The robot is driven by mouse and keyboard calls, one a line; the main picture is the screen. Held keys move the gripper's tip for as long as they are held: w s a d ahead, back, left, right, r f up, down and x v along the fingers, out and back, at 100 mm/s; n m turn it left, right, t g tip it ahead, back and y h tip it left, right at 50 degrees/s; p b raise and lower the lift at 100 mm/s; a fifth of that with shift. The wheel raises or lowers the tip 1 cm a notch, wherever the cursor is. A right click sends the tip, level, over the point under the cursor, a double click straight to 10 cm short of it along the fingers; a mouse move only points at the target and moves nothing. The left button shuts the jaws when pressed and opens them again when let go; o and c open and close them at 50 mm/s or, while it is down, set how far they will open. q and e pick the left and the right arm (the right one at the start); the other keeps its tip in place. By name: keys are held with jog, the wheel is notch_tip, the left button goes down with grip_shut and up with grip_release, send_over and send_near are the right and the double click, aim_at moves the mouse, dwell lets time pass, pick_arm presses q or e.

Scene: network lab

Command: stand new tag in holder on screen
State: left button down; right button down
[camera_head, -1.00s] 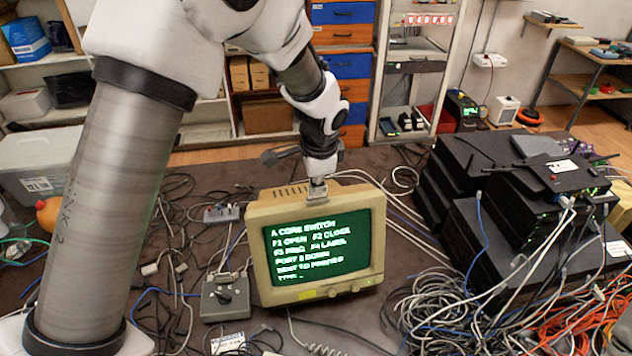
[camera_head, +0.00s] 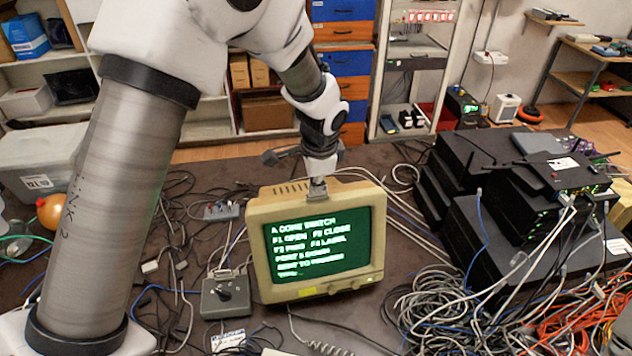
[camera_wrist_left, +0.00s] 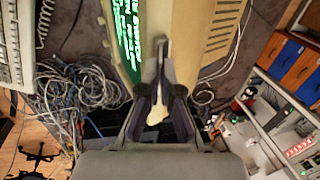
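The beige monitor (camera_head: 262,262) stands on the dark desk with green text on its screen (camera_head: 312,250). A small grey upright piece (camera_head: 317,188), seemingly the holder, is on its top edge. My left gripper (camera_head: 319,172) points down right over it. In the left wrist view, the two dark fingers of the left gripper (camera_wrist_left: 160,98) are apart, with the narrow grey piece (camera_wrist_left: 160,62) and a pale strip between them. I cannot tell whether the pale strip is a tag or the monitor's casing. My right gripper is out of view.
Black network boxes (camera_head: 470,235) are stacked on the right, with tangled cables (camera_head: 450,315) in front. A clear bin (camera_head: 38,160) stands at the far left.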

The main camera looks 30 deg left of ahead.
pick_arm(q)
jog(key=shift+w+f, duration=0.1)
jog(key=shift+f, duration=0.2)
dwell(0.6)
jog(key=shift+r+p, duration=0.1)
jog(key=shift+p, duration=0.2)
jog(key=shift+w+a+g+h+p, duration=0.25)
jog(key=shift+g+h+p, duration=0.25)
jog(key=shift+p, duration=1.4)
jog(key=shift+w+a+g+h+p, duration=0.2)
jog(key=shift+g+h+p, duration=0.25)
jog(key=shift+p, duration=1.4)
jog(key=shift+f, duration=0.2)
jog(key=c, duration=1.2)
grip_release()
jog(key=shift+c, duration=0.2)
